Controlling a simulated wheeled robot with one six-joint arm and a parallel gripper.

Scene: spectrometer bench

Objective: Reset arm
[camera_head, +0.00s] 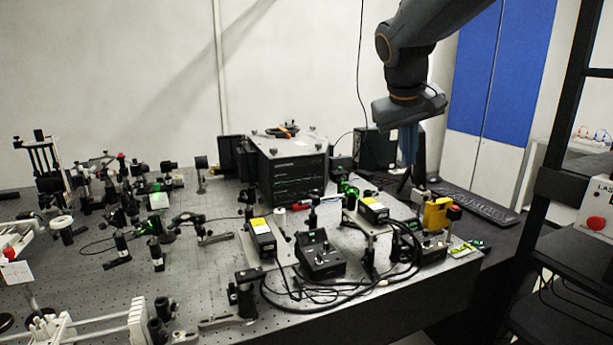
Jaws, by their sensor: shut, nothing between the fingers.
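My arm (402,66) reaches in from the top right and hangs down over the back right of the bench. My gripper (409,148) is at its lower end, with blue fingers pointing down. The fingers are together and nothing shows between them. They are in front of the dark monitor area in the picture, and I cannot tell their exact height above the bench.
The optical bench (205,285) carries many mounts. A black spectrometer box (293,176) stands at the back middle. Black control boxes (319,262) and looped cables lie at front right. A keyboard (470,203) lies right; a black rack (560,240) stands at far right.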

